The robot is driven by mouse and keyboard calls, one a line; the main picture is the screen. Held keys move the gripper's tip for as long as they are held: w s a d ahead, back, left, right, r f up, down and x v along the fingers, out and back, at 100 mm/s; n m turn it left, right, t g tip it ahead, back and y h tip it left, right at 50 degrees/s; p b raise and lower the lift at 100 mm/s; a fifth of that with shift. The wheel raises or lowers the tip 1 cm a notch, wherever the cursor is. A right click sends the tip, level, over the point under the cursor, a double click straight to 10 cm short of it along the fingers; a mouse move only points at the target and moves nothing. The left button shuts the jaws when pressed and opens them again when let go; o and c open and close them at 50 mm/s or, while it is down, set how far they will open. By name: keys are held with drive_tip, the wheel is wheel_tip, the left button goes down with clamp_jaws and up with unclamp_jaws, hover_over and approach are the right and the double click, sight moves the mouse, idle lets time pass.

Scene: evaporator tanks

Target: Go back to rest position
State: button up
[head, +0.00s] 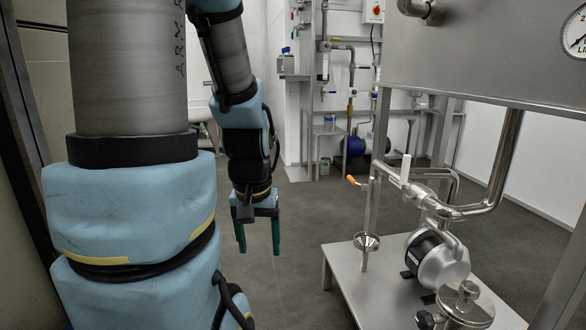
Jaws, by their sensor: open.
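My gripper (258,236) hangs at the end of my arm, left of the picture's middle, with its green fingers pointing down. The fingers are apart and nothing is between them. It hangs over bare grey floor, left of the steel skid. My blue and grey arm fills the left side of the view and hides part of the room behind it.
A large steel tank (480,55) is above. Piping with a blue pump (355,146) stands at the back wall. Grey floor (300,215) is clear between.

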wheel_tip(320, 180, up, 37)
drive_tip(key=p, duration=3.5)
drive_tip(key=shift+p, duration=0.35)
drive_tip(key=shift+w+r, duration=0.1)
